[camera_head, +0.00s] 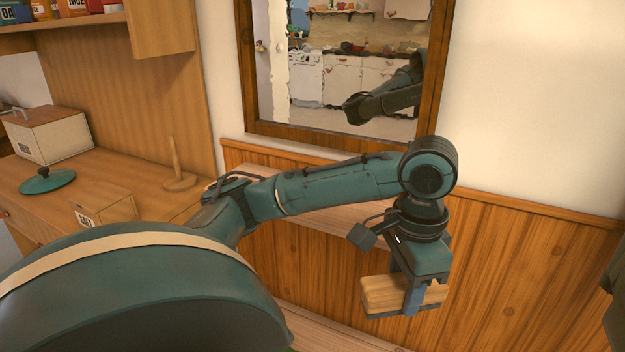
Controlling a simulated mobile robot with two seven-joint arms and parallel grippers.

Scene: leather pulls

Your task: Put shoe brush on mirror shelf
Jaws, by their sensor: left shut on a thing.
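The shoe brush (385,294) is a pale wooden block at the lower right of the head view. My left gripper (418,298) points down and is shut on it, holding it in front of the wood panelling. A wooden-framed mirror (436,75) hangs on the wall above. A pale wooden shelf (325,220) runs below the mirror, left of the brush. My left arm crosses in front and hides much of this shelf. The brush appears apart from the shelf. My right gripper is not in view.
A wooden counter at left carries a box (48,137), a green lid (47,181), a wooden peg stand (180,180) and a small labelled box (106,209). Another pale wooden surface (325,335) shows low down. Wood panelling (530,260) covers the lower wall at right.

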